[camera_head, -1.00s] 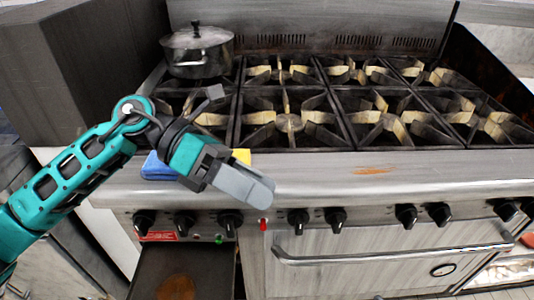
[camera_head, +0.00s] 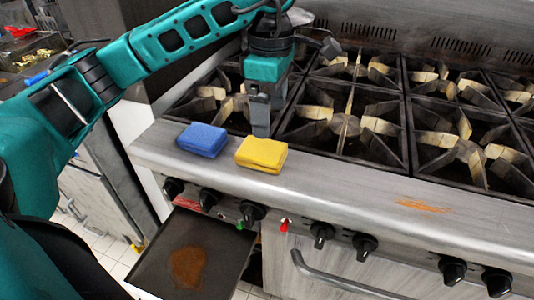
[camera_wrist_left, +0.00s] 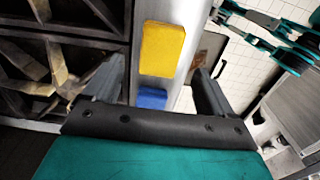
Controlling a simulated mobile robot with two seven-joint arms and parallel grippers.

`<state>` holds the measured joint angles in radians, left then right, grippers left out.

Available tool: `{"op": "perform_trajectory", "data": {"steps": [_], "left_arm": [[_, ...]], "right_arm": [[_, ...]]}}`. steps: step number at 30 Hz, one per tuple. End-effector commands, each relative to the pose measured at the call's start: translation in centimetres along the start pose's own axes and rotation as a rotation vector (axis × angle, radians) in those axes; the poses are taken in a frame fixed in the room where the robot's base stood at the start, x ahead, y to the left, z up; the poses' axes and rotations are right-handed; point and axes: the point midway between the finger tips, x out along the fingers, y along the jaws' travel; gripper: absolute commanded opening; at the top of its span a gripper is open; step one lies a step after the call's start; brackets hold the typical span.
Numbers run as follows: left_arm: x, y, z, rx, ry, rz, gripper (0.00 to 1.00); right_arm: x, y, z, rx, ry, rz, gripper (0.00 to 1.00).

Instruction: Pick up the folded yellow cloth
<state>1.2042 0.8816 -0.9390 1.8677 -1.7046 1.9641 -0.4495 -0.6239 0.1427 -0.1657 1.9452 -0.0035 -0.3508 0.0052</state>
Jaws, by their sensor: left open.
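The folded yellow cloth (camera_head: 261,153) lies flat on the steel front ledge of the stove, right of a folded blue cloth (camera_head: 203,139). My left gripper (camera_head: 262,128) points down just behind the yellow cloth, near the burner grates, with nothing held. In the left wrist view the yellow cloth (camera_wrist_left: 163,49) shows whole, beyond and between the open fingers (camera_wrist_left: 158,85). The blue cloth (camera_wrist_left: 152,98) shows there too, between the fingers. My right gripper does not show.
Burner grates (camera_head: 345,125) fill the stove top behind the ledge (camera_head: 350,190). Knobs (camera_head: 322,232) line the front below it. A brown-stained tray (camera_head: 215,235) sticks out below on the left.

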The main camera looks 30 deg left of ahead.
Motion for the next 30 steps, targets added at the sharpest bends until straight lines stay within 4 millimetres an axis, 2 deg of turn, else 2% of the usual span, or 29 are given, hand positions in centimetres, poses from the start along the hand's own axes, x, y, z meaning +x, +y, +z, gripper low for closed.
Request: {"op": "perform_trajectory", "data": {"steps": [3,11,19,23,30], "left_arm": [[2.2,-0.1,0.0,0.000,0.001,-0.002,0.85],[4.4,-0.1,-0.1,0.001,-0.002,-0.002,0.85],[8.2,-0.4,-0.5,0.001,-0.002,-0.002,0.85],[9.1,-0.4,-0.5,0.001,-0.003,-0.001,0.85],[9.1,-0.4,-0.5,0.001,-0.003,0.001,0.83]], "right_arm": [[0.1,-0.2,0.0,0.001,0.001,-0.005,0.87],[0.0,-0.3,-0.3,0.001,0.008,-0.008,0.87],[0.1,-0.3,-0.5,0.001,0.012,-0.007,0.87],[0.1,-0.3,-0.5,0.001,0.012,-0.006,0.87],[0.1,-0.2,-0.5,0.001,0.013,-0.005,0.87]]}}
